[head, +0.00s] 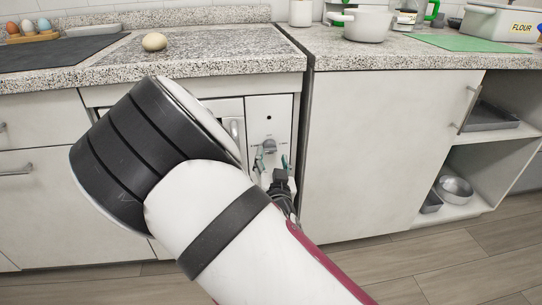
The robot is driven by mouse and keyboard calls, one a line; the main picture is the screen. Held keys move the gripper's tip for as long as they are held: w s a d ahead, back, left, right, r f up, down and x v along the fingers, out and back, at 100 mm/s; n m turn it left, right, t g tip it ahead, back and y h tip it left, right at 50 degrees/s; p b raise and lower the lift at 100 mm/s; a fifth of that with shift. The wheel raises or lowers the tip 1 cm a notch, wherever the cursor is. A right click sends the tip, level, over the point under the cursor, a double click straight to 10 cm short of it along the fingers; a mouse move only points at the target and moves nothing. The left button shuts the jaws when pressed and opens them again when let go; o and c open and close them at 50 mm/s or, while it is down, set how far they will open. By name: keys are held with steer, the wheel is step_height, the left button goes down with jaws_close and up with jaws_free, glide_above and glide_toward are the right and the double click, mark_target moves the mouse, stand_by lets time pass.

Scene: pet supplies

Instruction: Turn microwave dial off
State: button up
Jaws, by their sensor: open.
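The microwave (268,112) is built in under the counter, mostly hidden behind my arm. Its pale control panel shows to the right of a vertical handle (234,130), with a small dark dot near the top. A grey, knob-like dial (269,146) shows lower on the panel. My gripper (273,163) is open at the lower part of the panel, just below and around the dial in the picture. I cannot tell whether its fingers touch the dial, or which way the dial points. The lower panel is hidden by the gripper.
A speckled counter (215,74) runs above. It bears a round beige item (154,41), an egg holder (28,34), a white pot (361,24) and a flour box (502,20). A closed cabinet door (385,150) stands right of the microwave. Open shelves hold metal bowls (455,189). The wooden floor (450,265) at right is clear.

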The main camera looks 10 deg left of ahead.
mark_target(270, 151)
steer(key=shift+b+x, duration=0.4)
steer(key=shift+x, duration=1.65)
steer(key=shift+c, duration=0.2)
steer(key=c, duration=1.1)
